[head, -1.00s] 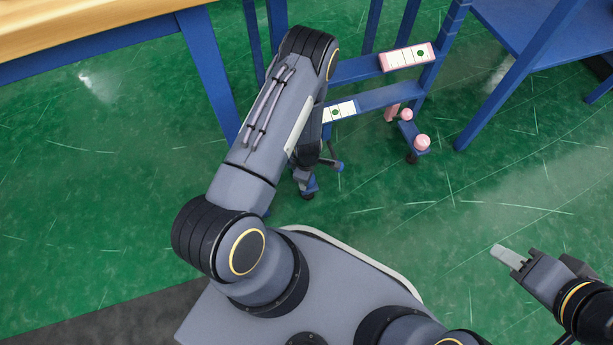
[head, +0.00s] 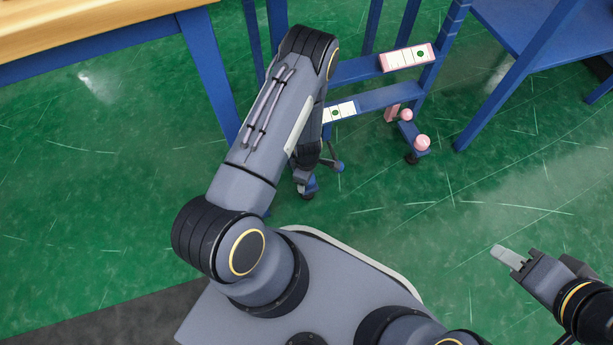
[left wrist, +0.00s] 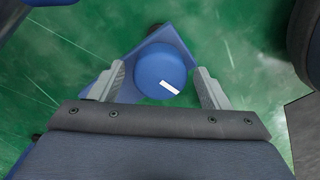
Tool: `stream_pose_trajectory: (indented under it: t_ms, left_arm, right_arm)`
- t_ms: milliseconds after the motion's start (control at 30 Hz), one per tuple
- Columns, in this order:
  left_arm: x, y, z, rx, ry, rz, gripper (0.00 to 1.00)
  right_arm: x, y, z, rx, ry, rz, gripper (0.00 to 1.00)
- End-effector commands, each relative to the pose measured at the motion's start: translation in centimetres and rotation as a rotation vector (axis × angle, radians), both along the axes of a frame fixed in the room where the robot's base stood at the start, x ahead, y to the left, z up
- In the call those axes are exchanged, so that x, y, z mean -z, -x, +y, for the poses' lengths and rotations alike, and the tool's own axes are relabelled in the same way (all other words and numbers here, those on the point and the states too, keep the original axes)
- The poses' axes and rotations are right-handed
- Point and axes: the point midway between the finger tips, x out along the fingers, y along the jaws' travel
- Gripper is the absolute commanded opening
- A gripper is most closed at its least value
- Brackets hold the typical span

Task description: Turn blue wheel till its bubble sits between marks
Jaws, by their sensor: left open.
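The blue wheel (left wrist: 161,72), a round knob with a white stripe, lies between the two fingers of my left gripper (left wrist: 158,68) in the left wrist view. The fingers are open, one on each side, with visible gaps to the wheel. In the head view my left arm hides most of that area. A white vial (head: 345,108) with dark marks and a green bubble (head: 335,112) sits on the lower blue rail. The arm covers its left end, so I cannot tell whether the bubble is between marks. My right gripper (head: 511,257) is empty, off to the right.
Pink knobs (head: 422,142) are at the frame's right foot. A wooden-topped table (head: 90,30) stands left, a blue table (head: 545,40) right.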

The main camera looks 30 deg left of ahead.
Motion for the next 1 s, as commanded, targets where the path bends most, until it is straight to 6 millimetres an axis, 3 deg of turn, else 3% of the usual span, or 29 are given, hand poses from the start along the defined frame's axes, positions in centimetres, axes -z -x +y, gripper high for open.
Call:
stream_pose_trajectory:
  t_ms: [400,567,1000]
  left_arm:
    - [-6.7,-0.1,0.0,0.0,-0.001,-0.001,0.7]
    - [-7.6,0.0,0.0,0.0,0.0,-0.001,0.7]
    - [-7.5,0.0,0.0,0.0,0.0,0.0,0.7]
  right_arm:
    - [-3.4,0.0,0.0,0.0,0.0,0.0,0.36]
    - [-3.6,0.0,0.0,0.0,0.0,0.0,0.36]
    - [-3.6,0.0,0.0,0.0,0.0,0.0,0.36]
